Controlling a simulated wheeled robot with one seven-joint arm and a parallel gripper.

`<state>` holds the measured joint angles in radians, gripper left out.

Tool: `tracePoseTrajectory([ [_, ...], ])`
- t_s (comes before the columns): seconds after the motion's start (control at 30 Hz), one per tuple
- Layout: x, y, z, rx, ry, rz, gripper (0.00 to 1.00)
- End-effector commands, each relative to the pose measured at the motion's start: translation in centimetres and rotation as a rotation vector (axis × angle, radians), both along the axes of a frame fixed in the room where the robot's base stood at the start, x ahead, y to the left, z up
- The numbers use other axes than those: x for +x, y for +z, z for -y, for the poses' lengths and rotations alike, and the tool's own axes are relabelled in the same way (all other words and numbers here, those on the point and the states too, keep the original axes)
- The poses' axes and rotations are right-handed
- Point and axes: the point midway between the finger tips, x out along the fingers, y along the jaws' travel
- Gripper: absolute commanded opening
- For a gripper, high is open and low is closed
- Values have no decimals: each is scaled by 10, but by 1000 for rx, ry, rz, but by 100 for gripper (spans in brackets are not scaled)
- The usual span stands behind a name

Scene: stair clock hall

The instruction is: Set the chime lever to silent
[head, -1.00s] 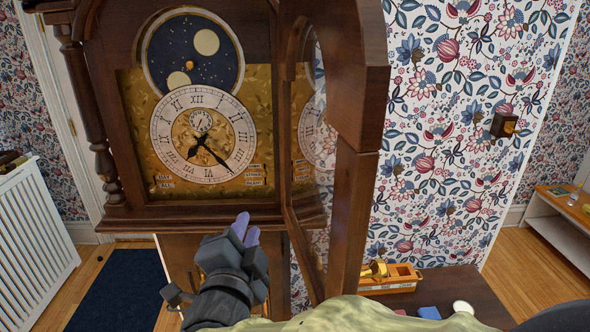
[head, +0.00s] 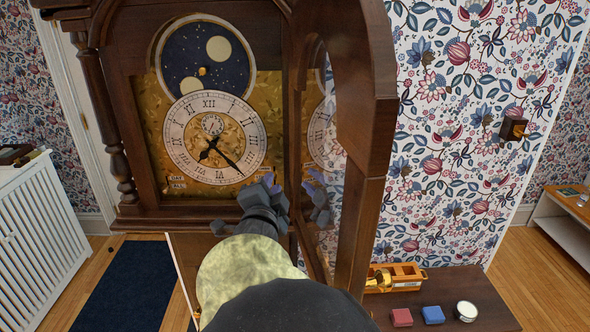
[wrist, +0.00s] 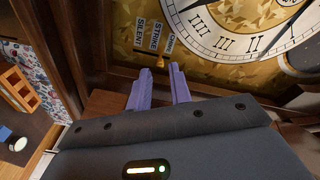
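The tall clock's brass dial plate (head: 150,125) shows through its open glazed door (head: 365,150). In the wrist view, the small plates SILENT (wrist: 139,33), STRIKE (wrist: 155,35) and CHIME (wrist: 170,42) sit side by side. The small brass chime lever (wrist: 160,62) shows just below them, near STRIKE and CHIME; its exact setting is hard to tell. My gripper (wrist: 160,72) is open, with its two purple fingers apart and the lever between or just beyond their tips. Contact cannot be told. In the head view my gripper (head: 268,182) covers the dial's lower right corner, hiding the lever.
The open door stands close to the right of my arm. A dark table (head: 440,300) at lower right holds a wooden box (head: 405,273), a red block (head: 401,317), a blue block (head: 433,314) and a round white-topped tin (head: 466,311). A white radiator cover (head: 40,235) stands left.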

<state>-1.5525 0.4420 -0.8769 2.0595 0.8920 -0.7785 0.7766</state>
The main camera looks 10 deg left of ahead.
Motion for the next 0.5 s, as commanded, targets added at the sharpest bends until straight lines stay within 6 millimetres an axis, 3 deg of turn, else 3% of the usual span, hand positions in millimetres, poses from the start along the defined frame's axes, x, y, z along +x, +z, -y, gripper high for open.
tracePoseTrajectory([
  [0.2,19,1,-2,-1,0,0,20],
  [0.47,20,0,-3,0,1,0,20],
  [0.5,20,0,-2,0,1,0,16],
])
